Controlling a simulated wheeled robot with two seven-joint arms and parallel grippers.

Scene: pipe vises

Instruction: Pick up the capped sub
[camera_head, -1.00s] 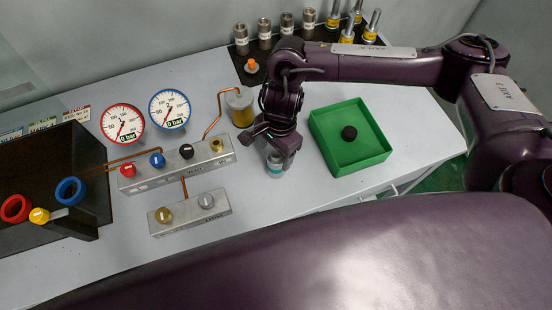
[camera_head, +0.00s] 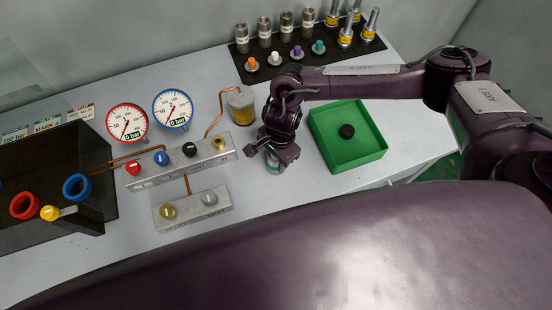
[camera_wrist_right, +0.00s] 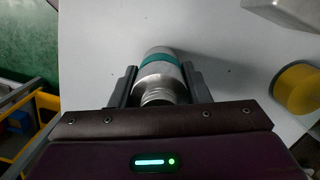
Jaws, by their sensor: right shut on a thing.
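A silver metal sub with a teal band (camera_wrist_right: 160,72) stands between my right gripper's fingers in the right wrist view, its threaded end towards the camera. In the head view only a small lower part of this sub (camera_head: 274,169) shows below the fingers, at the table surface. My right gripper (camera_head: 277,160) is shut on it, one finger on each side. The gripper hides most of the sub in the head view, so I cannot tell whether it still touches the table. My left gripper is not in view.
A green tray (camera_head: 380,155) with a black round piece (camera_head: 347,131) lies right of the gripper. The valve manifold (camera_head: 180,164) and an amber-filled jar (camera_head: 241,106) are left. Behind, a black mat (camera_head: 283,72) holds several metal cylinders and coloured caps.

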